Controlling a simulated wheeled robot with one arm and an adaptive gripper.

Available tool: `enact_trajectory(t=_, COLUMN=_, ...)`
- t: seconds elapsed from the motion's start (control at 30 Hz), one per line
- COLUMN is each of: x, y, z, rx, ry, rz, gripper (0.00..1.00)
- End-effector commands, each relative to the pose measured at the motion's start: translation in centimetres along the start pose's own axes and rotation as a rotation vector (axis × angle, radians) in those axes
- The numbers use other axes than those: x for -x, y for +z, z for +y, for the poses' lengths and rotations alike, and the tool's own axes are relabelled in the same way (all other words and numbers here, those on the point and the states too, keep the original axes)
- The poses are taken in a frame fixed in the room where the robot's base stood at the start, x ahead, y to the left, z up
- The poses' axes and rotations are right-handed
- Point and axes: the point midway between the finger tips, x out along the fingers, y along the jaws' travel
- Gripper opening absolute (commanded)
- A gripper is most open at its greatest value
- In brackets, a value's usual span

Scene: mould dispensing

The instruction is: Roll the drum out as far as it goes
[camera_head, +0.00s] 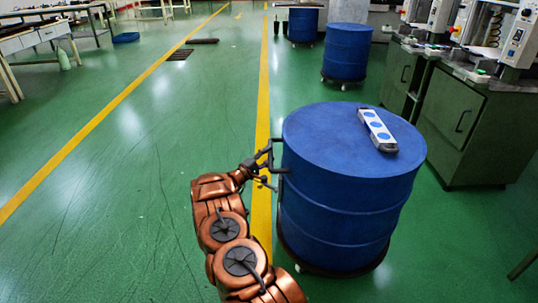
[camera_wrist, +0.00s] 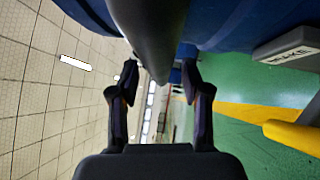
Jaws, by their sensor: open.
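The large blue drum (camera_head: 345,205) stands upright on a dark round base at the right centre of the head view. A dark handle (camera_head: 283,170) is on its left side. My gripper (camera_head: 264,167) is at the drum's left side, by this handle, with its fingers apart. In the wrist view, the dark bar of the handle (camera_wrist: 150,30) comes down from the top towards the gap between my open fingers (camera_wrist: 158,78). I cannot tell whether the fingers touch it. The drum's blue side (camera_wrist: 240,20) fills the upper right there.
A pale strip with blue discs (camera_head: 377,130) lies on the drum's lid. Two more blue drums (camera_head: 346,52) (camera_head: 303,27) stand behind. Green machine cabinets (camera_head: 468,130) line the right. The green floor to the left is open, with yellow lines (camera_head: 263,100).

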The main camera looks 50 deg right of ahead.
Motion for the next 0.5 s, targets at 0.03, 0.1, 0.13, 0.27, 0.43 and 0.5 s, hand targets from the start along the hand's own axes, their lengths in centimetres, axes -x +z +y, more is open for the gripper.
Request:
enact_trajectory(t=0.03, x=0.8, y=-0.1, z=0.0, rx=0.002, ry=-0.001, rz=0.003, gripper=0.47)
enact_trajectory(t=0.1, x=2.1, y=-0.1, z=0.0, rx=0.002, ry=0.000, rz=0.004, gripper=0.47)
enact_trajectory(t=0.13, x=2.7, y=-0.2, z=0.1, rx=0.000, ry=0.000, rz=0.005, gripper=0.47)
enact_trajectory(t=0.27, x=5.3, y=-0.2, z=0.1, rx=0.000, ry=-0.001, rz=0.006, gripper=0.47)
enact_trajectory(t=0.43, x=8.2, y=-0.2, z=0.2, rx=-0.001, ry=0.001, rz=0.005, gripper=0.47)
enact_trajectory(t=0.5, x=9.1, y=-0.2, z=0.2, rx=-0.002, ry=0.001, rz=0.004, gripper=0.47)
